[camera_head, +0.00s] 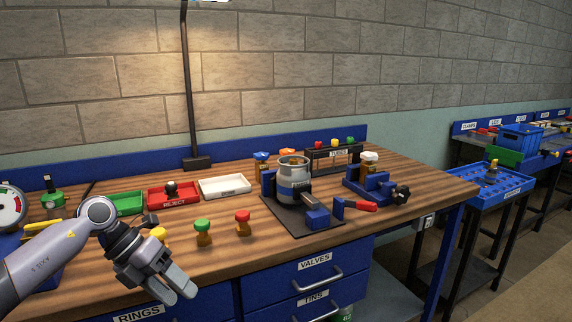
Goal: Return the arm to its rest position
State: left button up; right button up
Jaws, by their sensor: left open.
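My left arm comes in from the left, and my left gripper (181,292) hangs in front of the workbench's front edge, over the drawer fronts. Its two fingers are apart and nothing shows between them. It touches none of the things on the bench. The wooden workbench (290,249) runs across the view. My right arm and gripper do not show.
Pegs with yellow, green (203,231) and red (243,222) tops stand near the front edge. Green, red (173,204) and white (225,193) trays lie behind. A metal canister (292,184) stands in a blue fixture, beside a red-handled tool (357,206). A lamp post (190,100) rises behind.

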pick_arm(q)
jog(key=s+d+f+n+t+h, duration=0.1)
jog(key=s+d+n+t+h, duration=0.3)
jog(key=d, duration=0.4)
jog(key=s+d+n+t+h, duration=0.1)
jog(key=d+n+t+h, duration=0.3)
jog(key=d+n+h, duration=0.3)
jog(key=s+a+f+n+y, duration=0.3)
jog(key=s+f+n+y, duration=0.2)
jog(key=f+n, duration=0.2)
jog(key=s+a+f+n+t+y+p, duration=0.1)
jog(key=s+a+f+n+y, duration=0.3)
jog(key=n, duration=0.5)
jog(key=s+a+f+n+t+y+p, duration=0.1)
jog(key=s+a+f+n+y, duration=0.3)
jog(key=s+f+n+y, duration=0.3)
notch_tip(320, 180, down, 4)
jog(key=shift+s+a+f+n, duration=0.1)
jog(key=shift+s+a+n, duration=0.15)
jog(key=shift+s+n, duration=0.5)
